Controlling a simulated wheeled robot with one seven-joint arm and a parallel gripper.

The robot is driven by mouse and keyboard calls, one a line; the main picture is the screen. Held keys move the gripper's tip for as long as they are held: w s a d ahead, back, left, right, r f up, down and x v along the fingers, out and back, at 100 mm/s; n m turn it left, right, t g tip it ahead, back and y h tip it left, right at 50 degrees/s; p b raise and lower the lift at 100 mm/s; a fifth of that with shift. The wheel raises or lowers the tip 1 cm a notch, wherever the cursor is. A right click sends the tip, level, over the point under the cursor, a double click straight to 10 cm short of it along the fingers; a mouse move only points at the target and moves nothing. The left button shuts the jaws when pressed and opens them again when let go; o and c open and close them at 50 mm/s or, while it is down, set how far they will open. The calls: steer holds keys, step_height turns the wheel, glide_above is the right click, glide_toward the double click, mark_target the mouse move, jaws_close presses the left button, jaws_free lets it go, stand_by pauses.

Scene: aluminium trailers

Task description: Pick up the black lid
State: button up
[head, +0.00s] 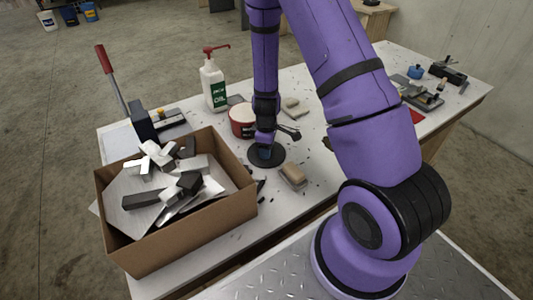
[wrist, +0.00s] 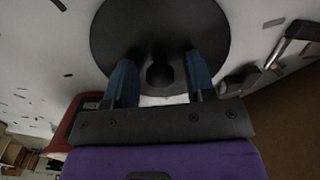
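The black lid (head: 277,160) is a flat round disc lying on the white worktable, right of the cardboard box. In the wrist view the lid (wrist: 160,22) fills the upper middle, with a small dark knob (wrist: 160,74) at its centre. My gripper (wrist: 160,82) is open, pointing down over the lid. Its two blue fingers stand on either side of the knob, with a visible gap on each side. In the head view my gripper (head: 265,153) is low over the lid and hides part of it. Whether the fingertips touch the lid cannot be told.
A cardboard box (head: 190,235) full of metal offcuts stands at the left front. A red pot (head: 239,122) is close behind the lid, near an oil bottle (head: 213,87). A tan block (head: 293,174) lies right of the lid. Small dark scraps dot the worktable (head: 225,257).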

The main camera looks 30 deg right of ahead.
steer(key=c, duration=0.8)
